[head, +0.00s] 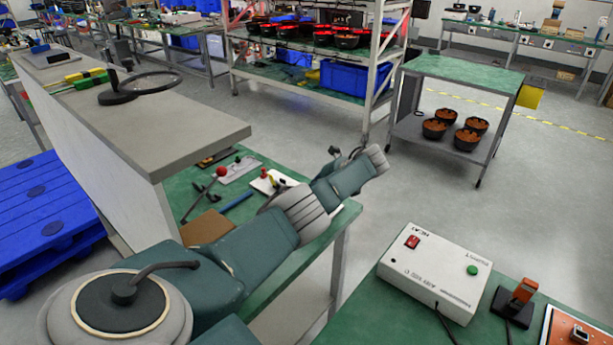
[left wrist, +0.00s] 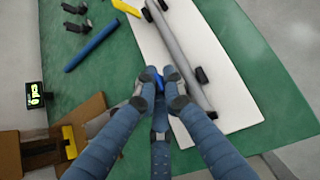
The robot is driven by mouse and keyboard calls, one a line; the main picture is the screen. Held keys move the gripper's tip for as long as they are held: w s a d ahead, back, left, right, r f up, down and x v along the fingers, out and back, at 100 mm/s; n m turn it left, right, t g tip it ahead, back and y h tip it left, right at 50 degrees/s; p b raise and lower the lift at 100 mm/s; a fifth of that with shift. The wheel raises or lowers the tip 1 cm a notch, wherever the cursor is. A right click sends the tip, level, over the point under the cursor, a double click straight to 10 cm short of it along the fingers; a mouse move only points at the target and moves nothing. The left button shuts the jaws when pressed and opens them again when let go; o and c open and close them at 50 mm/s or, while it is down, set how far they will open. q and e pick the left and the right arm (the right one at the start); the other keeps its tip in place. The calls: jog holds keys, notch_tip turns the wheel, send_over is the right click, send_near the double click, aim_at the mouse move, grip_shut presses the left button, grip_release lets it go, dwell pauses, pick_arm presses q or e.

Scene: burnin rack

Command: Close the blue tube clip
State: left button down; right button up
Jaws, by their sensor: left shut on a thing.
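In the left wrist view, a small blue piece, which looks like the blue tube clip (left wrist: 158,80), shows at the fingertips of my left gripper (left wrist: 160,84). The fingers are shut on it and cover most of it, so I cannot tell how far the clip is closed. A grey tube (left wrist: 180,55) with black fittings lies along a white board (left wrist: 232,75), just right of the fingertips. In the head view my left arm reaches over the green bench, and its fingers are hidden. My right gripper is in neither view.
A brown block (left wrist: 92,112) is at lower left. A white control box (head: 435,272) stands on another green bench. Open floor (head: 385,205) lies between.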

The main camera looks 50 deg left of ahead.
pick_arm(q)
jog(key=shift+r, duration=0.1)
dwell(0.3)
jog(key=c, duration=1.8)
grip_release()
jog(key=shift+c, duration=0.2)
jog(key=v, duration=1.2)
jog(key=shift+w, duration=0.15)
